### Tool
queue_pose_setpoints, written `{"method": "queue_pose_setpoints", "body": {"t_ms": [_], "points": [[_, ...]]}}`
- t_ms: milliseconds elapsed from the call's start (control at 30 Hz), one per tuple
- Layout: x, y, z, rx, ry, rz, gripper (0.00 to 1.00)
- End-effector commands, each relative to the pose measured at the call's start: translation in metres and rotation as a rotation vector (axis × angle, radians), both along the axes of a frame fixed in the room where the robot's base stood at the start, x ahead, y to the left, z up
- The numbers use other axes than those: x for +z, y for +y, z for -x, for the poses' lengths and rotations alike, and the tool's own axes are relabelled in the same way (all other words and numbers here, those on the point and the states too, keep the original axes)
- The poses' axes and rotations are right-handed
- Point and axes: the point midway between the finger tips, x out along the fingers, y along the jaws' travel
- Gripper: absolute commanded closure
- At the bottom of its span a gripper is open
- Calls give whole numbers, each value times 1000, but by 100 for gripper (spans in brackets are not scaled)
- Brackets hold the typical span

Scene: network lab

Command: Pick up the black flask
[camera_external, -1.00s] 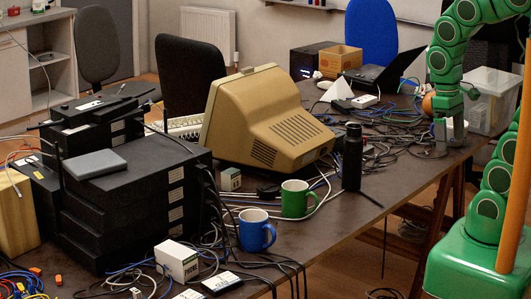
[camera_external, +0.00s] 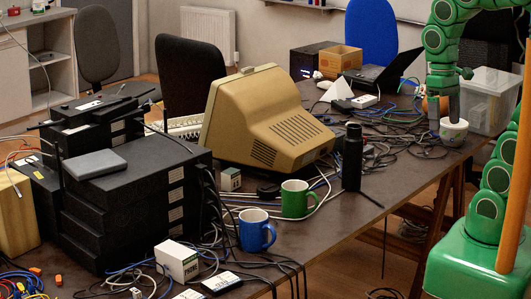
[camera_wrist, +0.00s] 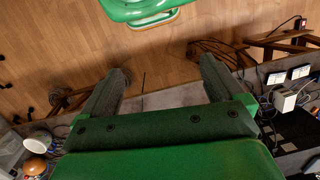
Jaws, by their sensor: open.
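The black flask (camera_external: 352,157) stands upright on the dark table in the external view, right of the beige monitor and behind the green mug. I cannot make it out in the wrist view. My gripper (camera_wrist: 160,76) is open in the wrist view, its two dark fingers spread wide with nothing held between them. In the external view my green arm hangs over the far right of the table, well to the right of the flask.
A green mug (camera_external: 297,199) and a blue mug (camera_external: 256,231) stand in front of the flask. The beige monitor (camera_external: 264,120) is to its left. Loose cables lie around it.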

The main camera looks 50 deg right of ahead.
Motion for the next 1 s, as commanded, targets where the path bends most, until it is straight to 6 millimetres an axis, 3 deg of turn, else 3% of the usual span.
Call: {"method": "queue_pose_setpoints", "body": {"t_ms": [267, 567, 767, 1000], "points": [[-2, 19, -37, -196, 9, -117, 5], [0, 31, -112, -586, 48, -331, 5], [6, 19, -173, -887, 85, -491, 5], [11, -24, -245, -1263, 158, -688, 5]]}}
